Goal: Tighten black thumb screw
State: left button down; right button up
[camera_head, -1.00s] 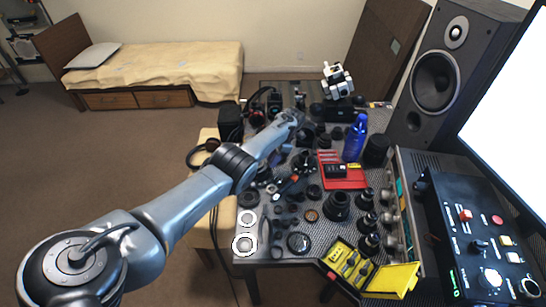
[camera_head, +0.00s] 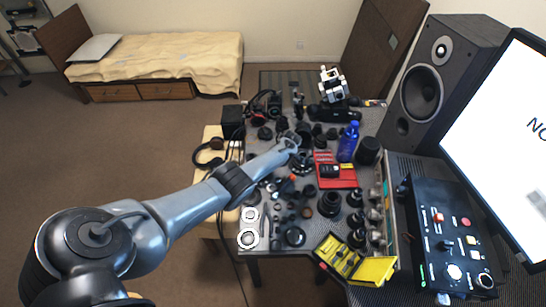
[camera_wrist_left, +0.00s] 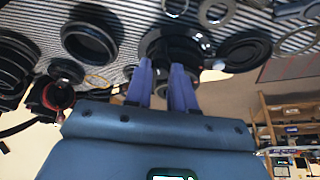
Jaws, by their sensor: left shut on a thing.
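My left gripper (camera_head: 297,141) reaches over the cluttered table in the head view, among black lens parts towards the table's far half. In the left wrist view, its two bluish fingers (camera_wrist_left: 162,72) are close together on a dark round part (camera_wrist_left: 180,46). The gripper is shut on this part. I cannot tell for sure that it is the black thumb screw, as its shape is blurred and partly covered by the fingers. My right gripper is not in view.
The table holds many lens rings. A red tray (camera_head: 338,181), a blue bottle (camera_head: 348,144) and an open yellow case (camera_head: 374,270) lie to the right. Black rings (camera_wrist_left: 89,42) surround the fingers in the wrist view. A control box (camera_head: 452,240) and speaker (camera_head: 437,85) stand farther right.

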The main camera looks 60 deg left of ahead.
pick_arm(q)
jog(key=shift+s+d+m+t+p, duration=0.1)
jog(key=shift+m+t+p, duration=0.5)
jog(key=shift+m+p, duration=0.7)
jog(key=shift+m, duration=0.3)
jog(key=c, duration=0.9)
grip_release()
jog(key=shift+c, duration=0.2)
